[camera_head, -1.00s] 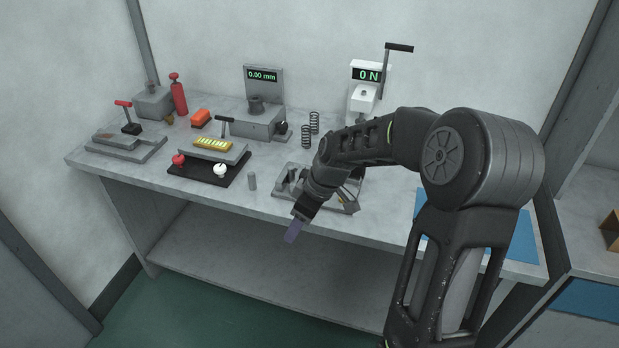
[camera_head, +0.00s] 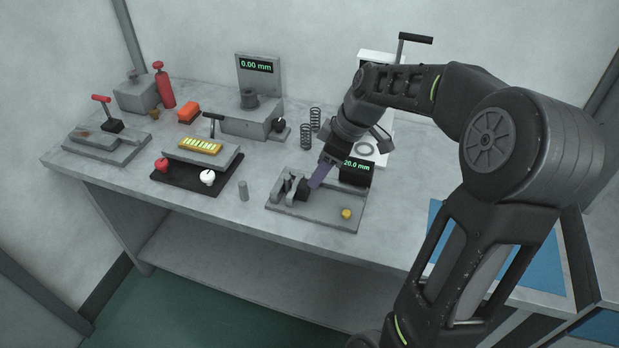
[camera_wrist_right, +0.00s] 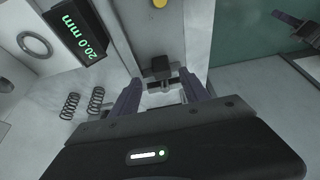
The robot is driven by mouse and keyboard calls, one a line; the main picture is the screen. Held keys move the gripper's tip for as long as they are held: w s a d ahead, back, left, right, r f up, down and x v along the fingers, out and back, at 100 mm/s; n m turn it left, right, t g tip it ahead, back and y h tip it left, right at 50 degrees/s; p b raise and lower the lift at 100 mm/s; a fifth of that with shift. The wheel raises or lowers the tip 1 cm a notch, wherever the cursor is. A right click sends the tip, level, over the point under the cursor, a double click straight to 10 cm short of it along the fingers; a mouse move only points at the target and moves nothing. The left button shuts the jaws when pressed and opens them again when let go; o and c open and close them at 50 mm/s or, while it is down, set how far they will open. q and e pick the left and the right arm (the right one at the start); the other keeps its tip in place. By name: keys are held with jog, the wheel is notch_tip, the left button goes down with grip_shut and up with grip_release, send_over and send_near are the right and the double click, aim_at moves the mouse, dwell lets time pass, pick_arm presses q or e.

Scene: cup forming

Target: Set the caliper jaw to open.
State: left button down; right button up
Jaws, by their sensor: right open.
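The caliper (camera_head: 318,214) is a grey plate near the front of the bench, with upright grey jaw parts (camera_head: 286,184) at its left and a dark jaw block (camera_head: 301,194). Its display (camera_head: 357,166) reads 20.0 mm. A yellow button (camera_head: 346,213) is at its right end. My right gripper (camera_head: 316,182) is over the caliper, close to the dark block. In the right wrist view my right gripper (camera_wrist_right: 162,88) has its fingers apart with the dark block (camera_wrist_right: 161,67) in line between them; contact is unclear.
A black tray (camera_head: 190,182) with red and white knobs lies further left. The gauge (camera_head: 254,108) reads 0.00 mm. A blue mat (camera_head: 540,255) lies right, partly behind my arm.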

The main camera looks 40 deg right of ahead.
aim_at(300, 189)
jog(key=shift+x, duration=3.9)
jog(key=shift+a, duration=0.1)
grip_shut()
